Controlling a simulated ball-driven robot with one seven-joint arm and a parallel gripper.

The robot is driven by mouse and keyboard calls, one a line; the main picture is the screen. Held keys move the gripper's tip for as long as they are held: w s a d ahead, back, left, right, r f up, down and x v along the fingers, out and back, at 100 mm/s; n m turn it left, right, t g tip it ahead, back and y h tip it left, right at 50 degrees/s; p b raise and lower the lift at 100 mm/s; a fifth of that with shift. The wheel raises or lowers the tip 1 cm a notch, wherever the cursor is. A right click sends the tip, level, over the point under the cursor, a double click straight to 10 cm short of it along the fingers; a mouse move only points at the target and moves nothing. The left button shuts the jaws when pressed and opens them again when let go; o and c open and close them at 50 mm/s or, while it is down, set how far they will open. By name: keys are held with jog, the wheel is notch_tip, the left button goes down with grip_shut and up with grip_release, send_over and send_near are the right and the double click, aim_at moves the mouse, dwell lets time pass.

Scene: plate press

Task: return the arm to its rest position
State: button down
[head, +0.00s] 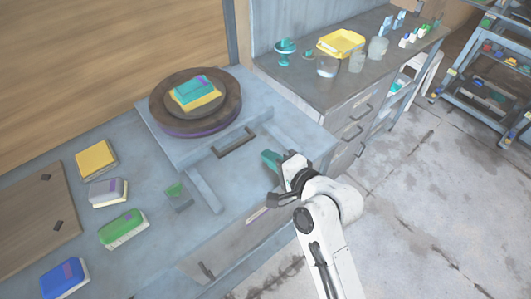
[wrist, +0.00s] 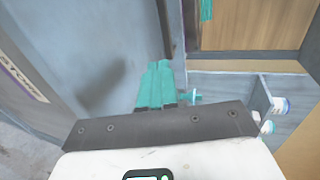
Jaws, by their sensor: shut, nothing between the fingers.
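My gripper (head: 270,160) has teal fingers and hangs over the front part of the grey workbench, right of the plate press, in the head view. In the wrist view, my gripper (wrist: 160,66) shows its two teal fingers together, with nothing between them. My white arm reaches up from the bottom right of the head view. The press (head: 165,127) has a round brown plate with a stack of teal and yellow blocks (head: 196,92) on it.
Yellow (head: 96,158), grey (head: 107,192), green (head: 122,229) and blue (head: 64,278) blocks lie along the bench's left part. A wooden board (head: 30,215) lies at far left. A side counter with a yellow tray (head: 341,43) stands at the back. The floor (head: 430,190) at right is clear.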

jog(key=v, duration=0.7)
jog(key=shift+s+d, duration=0.2)
jog(key=s+d+f+n+g+h, duration=0.5)
jog(key=s+d+f+n, duration=0.1)
jog(key=s+d+f, duration=0.6)
jog(key=s+d+f+n+g+h, duration=0.2)
jog(key=s+d, duration=0.5)
jog(key=s, duration=0.8)
jog(key=n+g+h, duration=0.1)
jog(key=n+g, duration=0.1)
jog(key=g, duration=0.1)
jog(key=shift+d+g+h, duration=0.3)
jog(key=shift+d, duration=0.1)
